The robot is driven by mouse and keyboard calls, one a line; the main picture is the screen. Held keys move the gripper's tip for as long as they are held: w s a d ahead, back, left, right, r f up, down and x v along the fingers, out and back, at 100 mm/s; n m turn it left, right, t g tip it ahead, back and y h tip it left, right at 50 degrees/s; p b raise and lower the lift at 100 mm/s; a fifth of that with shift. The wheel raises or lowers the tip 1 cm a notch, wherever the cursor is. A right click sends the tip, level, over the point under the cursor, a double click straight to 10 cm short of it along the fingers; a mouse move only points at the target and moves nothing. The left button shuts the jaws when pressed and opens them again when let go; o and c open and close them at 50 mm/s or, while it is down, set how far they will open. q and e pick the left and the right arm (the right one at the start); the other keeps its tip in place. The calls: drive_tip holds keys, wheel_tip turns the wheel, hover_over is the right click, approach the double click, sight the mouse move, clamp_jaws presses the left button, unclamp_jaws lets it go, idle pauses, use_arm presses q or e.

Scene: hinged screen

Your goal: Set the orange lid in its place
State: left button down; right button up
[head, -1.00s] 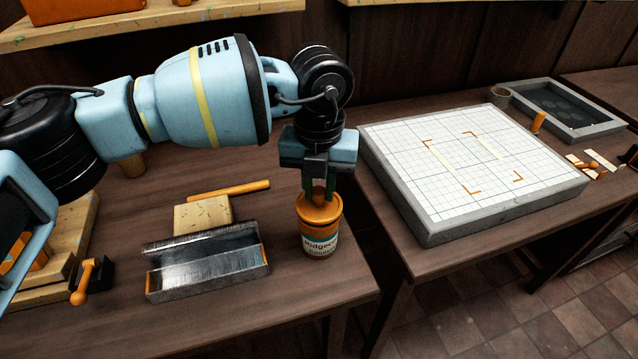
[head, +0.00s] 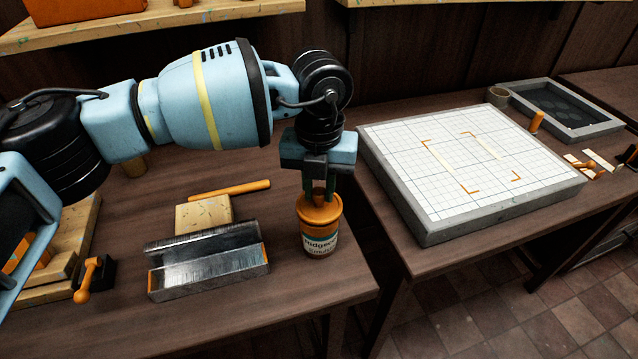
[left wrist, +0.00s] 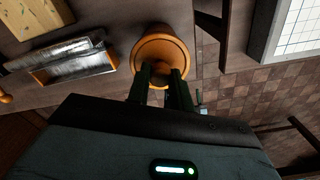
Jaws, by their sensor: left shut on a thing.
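The orange lid (head: 319,207) sits on top of a labelled jar (head: 319,238) near the right front edge of the left table. The jar stands upright. My left gripper (head: 319,196) points straight down and is shut on the lid's raised middle. In the left wrist view the lid (left wrist: 160,52) shows as a round orange disc with the gripper's dark fingers (left wrist: 160,80) closed at its centre. I cannot tell whether the lid is fully seated on the jar. My right gripper is not in view.
A metal trough (head: 208,262) and a wooden block (head: 203,213) lie left of the jar, with an orange stick (head: 229,190) behind. A grey tray (head: 565,135) is farther back. The table's edge is close to the jar.

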use_arm(q)
drive_tip(key=shift+f, duration=0.65)
drive_tip(key=c, duration=1.2)
unclamp_jaws()
drive_tip(key=shift+o, duration=0.2)
drive_tip(key=shift+r, duration=3.9)
